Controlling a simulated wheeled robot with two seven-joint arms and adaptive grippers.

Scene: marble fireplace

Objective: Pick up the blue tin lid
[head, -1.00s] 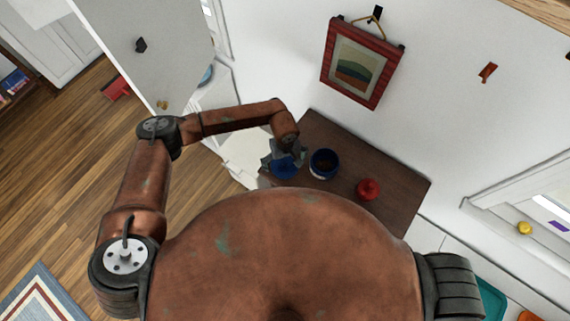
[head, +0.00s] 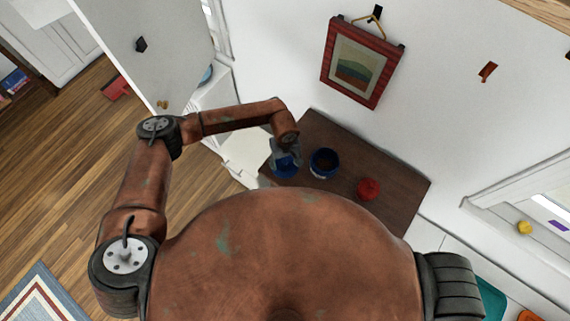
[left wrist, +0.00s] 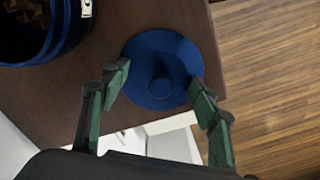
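The blue tin lid (left wrist: 153,50) lies flat on the dark wooden table in the left wrist view, a round disc with a blue knob (left wrist: 161,87) at its middle. In the head view the lid (head: 286,171) is partly hidden by my left gripper (head: 286,156). In the left wrist view the green-padded fingers of my left gripper (left wrist: 159,77) stand apart on either side of the knob, with visible gaps to it. Their exact height above the lid is hard to tell. My right gripper is not in view.
An open blue tin (head: 324,163) with brown contents stands right of the lid; it also shows in the left wrist view (left wrist: 68,38). A red object (head: 368,189) sits farther right on the table (head: 395,190). A framed picture (head: 362,62) hangs on the wall behind.

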